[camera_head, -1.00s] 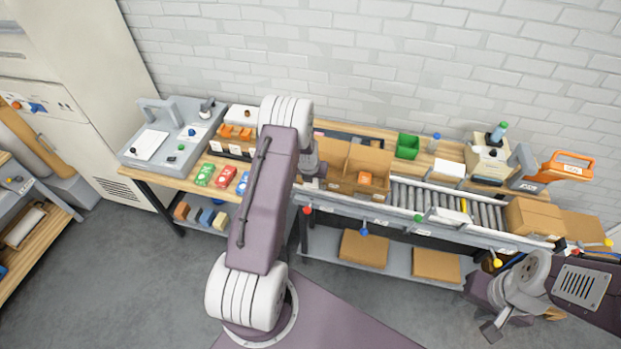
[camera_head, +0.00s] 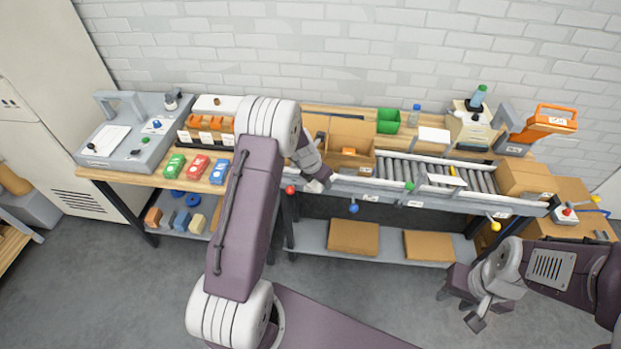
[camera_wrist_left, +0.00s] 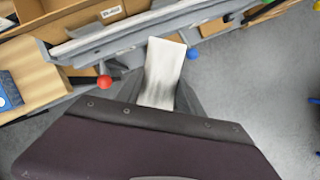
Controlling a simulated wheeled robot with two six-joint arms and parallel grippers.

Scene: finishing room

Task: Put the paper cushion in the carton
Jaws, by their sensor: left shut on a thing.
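The open brown carton (camera_head: 361,133) stands on the bench at the left end of the roller conveyor, with a small orange item (camera_head: 348,151) in it. My left gripper (camera_head: 318,184) is in front of the carton's lower left side, partly hidden by my own wrist. It is shut on a pale, flat-looking paper cushion, which shows clearly in the left wrist view (camera_wrist_left: 163,70). There the cushion sticks out past the bench's front rail, outside the carton. My right gripper (camera_head: 459,308) hangs low at the right, clear of the bench, with its fingers apart and empty.
A grey rail with coloured knobs, one red (camera_head: 290,190) and one blue (camera_head: 353,208), runs along the bench front. Closed boxes (camera_head: 526,180) stand at the conveyor's right end. The floor in front is clear.

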